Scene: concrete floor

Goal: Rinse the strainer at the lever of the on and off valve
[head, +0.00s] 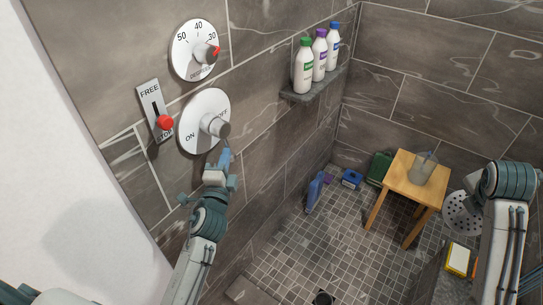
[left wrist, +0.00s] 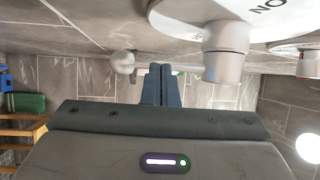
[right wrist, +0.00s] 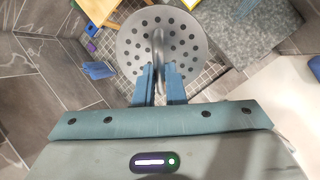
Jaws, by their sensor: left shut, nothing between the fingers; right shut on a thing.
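The strainer (right wrist: 190,45) is a grey perforated disc; my right gripper (right wrist: 159,76) is shut on its upright handle. In the head view the strainer (head: 457,216) is partly hidden by my right arm. The on and off valve (head: 196,110) is a white round plate on the left wall with a grey hub (head: 220,129). My left gripper (head: 223,160) is shut and empty, just below the hub. In the left wrist view its fingers (left wrist: 162,72) are closed together left of the hub (left wrist: 226,50). A pale ball-ended part (left wrist: 122,62) shows just beyond the fingers.
A FREE/STOP slider (head: 163,122) and a temperature dial (head: 195,50) are close by on the wall. Bottles stand on a shelf (head: 315,85). A wooden stool (head: 404,182) holds a clear vessel (head: 423,168). The floor drain (head: 323,298) is at the front.

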